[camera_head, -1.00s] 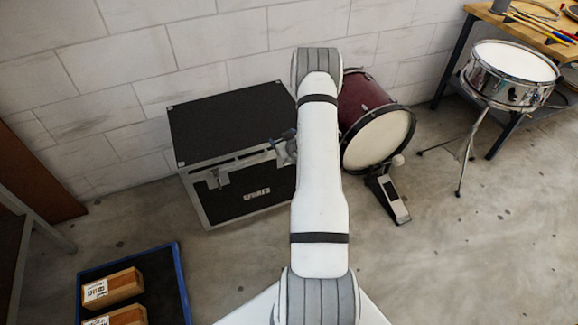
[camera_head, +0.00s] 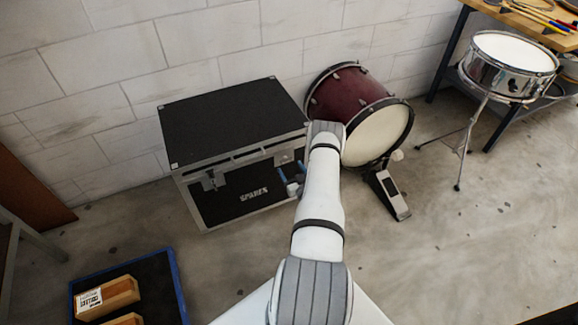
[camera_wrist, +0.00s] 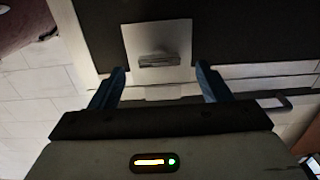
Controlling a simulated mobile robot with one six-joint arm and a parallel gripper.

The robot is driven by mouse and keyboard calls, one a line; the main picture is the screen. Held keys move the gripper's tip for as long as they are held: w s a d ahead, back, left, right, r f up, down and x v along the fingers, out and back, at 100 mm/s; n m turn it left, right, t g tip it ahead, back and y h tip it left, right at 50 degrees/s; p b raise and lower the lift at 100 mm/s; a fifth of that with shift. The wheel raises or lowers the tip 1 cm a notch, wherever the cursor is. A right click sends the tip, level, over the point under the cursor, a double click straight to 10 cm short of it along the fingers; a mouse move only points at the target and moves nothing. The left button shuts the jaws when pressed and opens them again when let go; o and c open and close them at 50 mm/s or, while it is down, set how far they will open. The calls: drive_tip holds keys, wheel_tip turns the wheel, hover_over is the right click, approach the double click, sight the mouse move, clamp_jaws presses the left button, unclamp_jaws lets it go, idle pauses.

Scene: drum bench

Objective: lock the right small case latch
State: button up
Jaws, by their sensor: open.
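The small case (camera_head: 235,120) is black with metal edges and stands by the wall, lid down. Its right latch (camera_head: 284,157) is a pale metal plate on the front, near the right end. In the wrist view the right latch (camera_wrist: 157,42) shows a short bar across its plate, beyond the fingertips. Whether it is locked I cannot tell. My gripper (camera_head: 291,172) is in front of the case at this latch. In the wrist view my gripper (camera_wrist: 160,78) is open and empty, its blue fingers spread either side of the plate's width. I see no clear contact.
The case's left latch (camera_head: 213,181) is on the same front. A red bass drum (camera_head: 350,100) with a pedal (camera_head: 390,195) stands close to the right. A blue-rimmed tray (camera_head: 180,285) with wooden boxes is at lower left. Floor before the case is clear.

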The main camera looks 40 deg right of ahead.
sight(286, 160)
drive_tip(key=shift+x, duration=1.45)
drive_tip(key=shift+c, duration=0.3)
drive_tip(key=c, duration=0.9)
